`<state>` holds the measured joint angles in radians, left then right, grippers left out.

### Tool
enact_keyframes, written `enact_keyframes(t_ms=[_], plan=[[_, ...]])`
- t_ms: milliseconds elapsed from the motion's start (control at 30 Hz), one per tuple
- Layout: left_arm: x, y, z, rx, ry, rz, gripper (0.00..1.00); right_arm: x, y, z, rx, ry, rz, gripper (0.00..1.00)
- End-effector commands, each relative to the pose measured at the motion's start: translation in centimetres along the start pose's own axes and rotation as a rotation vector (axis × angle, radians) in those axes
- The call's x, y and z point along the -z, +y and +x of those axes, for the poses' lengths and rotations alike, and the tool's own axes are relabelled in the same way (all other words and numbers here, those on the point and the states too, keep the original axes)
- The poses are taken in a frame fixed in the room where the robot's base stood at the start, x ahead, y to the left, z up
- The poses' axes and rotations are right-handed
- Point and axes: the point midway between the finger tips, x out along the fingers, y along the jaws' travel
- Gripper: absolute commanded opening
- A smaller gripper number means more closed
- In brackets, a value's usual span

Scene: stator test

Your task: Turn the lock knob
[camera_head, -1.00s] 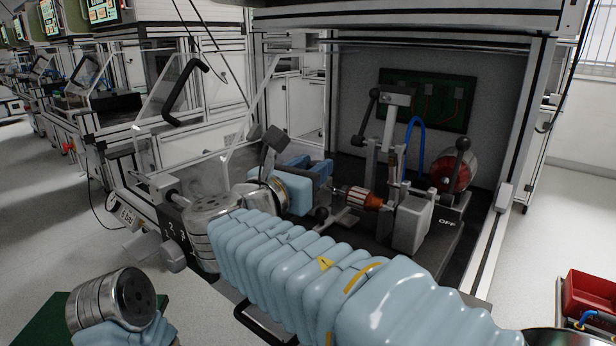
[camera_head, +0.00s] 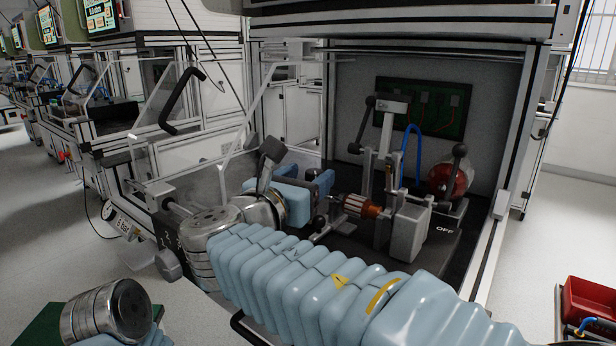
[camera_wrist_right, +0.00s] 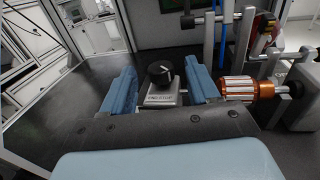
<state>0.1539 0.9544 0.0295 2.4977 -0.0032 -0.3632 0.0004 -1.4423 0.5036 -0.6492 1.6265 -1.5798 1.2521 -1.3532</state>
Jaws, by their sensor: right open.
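A black round knob (camera_wrist_right: 160,72) with a white pointer line stands on a small grey block with a printed label (camera_wrist_right: 161,93), in the right wrist view. My right gripper (camera_wrist_right: 160,84) is open, with one blue finger on each side of the knob and a gap on both sides. In the head view my right gripper (camera_head: 319,191) shows beyond its blue-sleeved arm, near the left side of the station's dark floor. Which dark part there is the knob, I cannot tell. Only part of my left arm shows at the lower left; its gripper is out of view.
A copper-wound rotor (camera_head: 359,206) is close to the right of my right gripper; it also shows in the wrist view (camera_wrist_right: 240,88). Lever clamps, a grey block (camera_head: 409,231) and a red round part (camera_head: 447,180) stand farther right. Frame posts (camera_head: 507,165) bound the station.

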Motion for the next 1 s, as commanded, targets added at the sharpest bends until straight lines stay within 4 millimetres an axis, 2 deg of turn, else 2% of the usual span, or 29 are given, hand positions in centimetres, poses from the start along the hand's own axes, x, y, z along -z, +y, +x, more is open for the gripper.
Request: enact_keyframes(t_ms=[300, 500, 700, 1000], plan=[[0.0, -0.2, 0.5, 0.001, 0.001, -0.001, 0.00, 0.1, 0.1, -7.5, -0.006, -0.001, 0.000, 0.60], [0.0, -0.3, 0.6, 0.001, 0.001, -0.001, 0.00, 0.0, 0.1, -11.3, -0.004, 0.000, 0.001, 0.60], [0.0, -0.3, 0.6, 0.001, 0.001, -0.001, 0.00, 0.0, 0.0, -12.8, -0.001, 0.000, 0.001, 0.60], [0.0, -0.3, 0.6, 0.001, 0.001, -0.001, 0.00, 0.0, 0.0, -12.9, -0.001, 0.000, 0.000, 0.60]])
